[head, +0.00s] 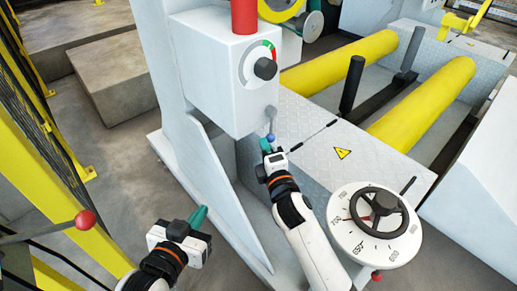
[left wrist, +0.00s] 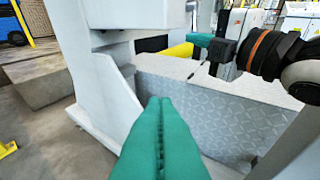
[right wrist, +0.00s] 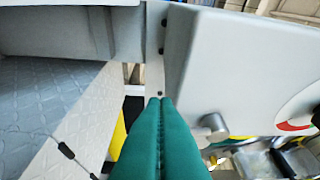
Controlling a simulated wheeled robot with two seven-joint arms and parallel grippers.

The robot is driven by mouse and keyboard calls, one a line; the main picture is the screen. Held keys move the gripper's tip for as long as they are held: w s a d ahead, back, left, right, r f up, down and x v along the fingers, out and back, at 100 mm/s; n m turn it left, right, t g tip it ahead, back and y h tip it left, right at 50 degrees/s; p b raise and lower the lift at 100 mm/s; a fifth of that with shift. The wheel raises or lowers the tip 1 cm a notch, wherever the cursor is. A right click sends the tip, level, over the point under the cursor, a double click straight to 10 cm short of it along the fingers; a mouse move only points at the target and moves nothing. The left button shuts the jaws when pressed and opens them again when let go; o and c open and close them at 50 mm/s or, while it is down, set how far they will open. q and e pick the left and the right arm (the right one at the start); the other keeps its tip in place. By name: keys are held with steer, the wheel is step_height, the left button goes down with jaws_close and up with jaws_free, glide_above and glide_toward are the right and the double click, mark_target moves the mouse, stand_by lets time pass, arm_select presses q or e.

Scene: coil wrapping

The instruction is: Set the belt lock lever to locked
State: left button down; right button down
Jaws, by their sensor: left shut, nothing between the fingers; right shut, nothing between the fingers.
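My left gripper (head: 203,209) is shut and empty, low at the left of the machine, away from the lever.
The box carries a red-green dial with a black knob (head: 265,68) and a red cylinder on top. A thin black-gripped rod (head: 332,122) lies over the tread plate. A handwheel (head: 384,204) stands at right, yellow rollers (head: 425,100) behind. A red-ball lever (head: 85,219) is at far left.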

arm_select(q)
step_height(320, 180, up, 12)
steer(key=d+t+h+b, duration=0.1)
steer(key=t+h+b, duration=0.1)
steer(key=t, duration=0.6)
steer(key=shift+s+d+t+h+b, duration=0.2)
steer(key=shift+d+t+h+b, duration=0.2)
steer(key=shift+h, duration=0.2)
arm_select(e)
steer(key=shift+w+d+f+n+t+y, duration=0.2)
steer(key=shift+w+d+f+n+t, duration=0.15)
steer(key=shift+n, duration=0.4)
steer(key=shift+w+d+f+n+t+y, duration=0.25)
steer(key=shift+w+d+n, duration=0.1)
steer(key=shift+n, duration=0.4)
arm_select(q)
steer(key=shift+a, duration=0.1)
arm_select(e)
steer(key=shift+a, duration=0.1)
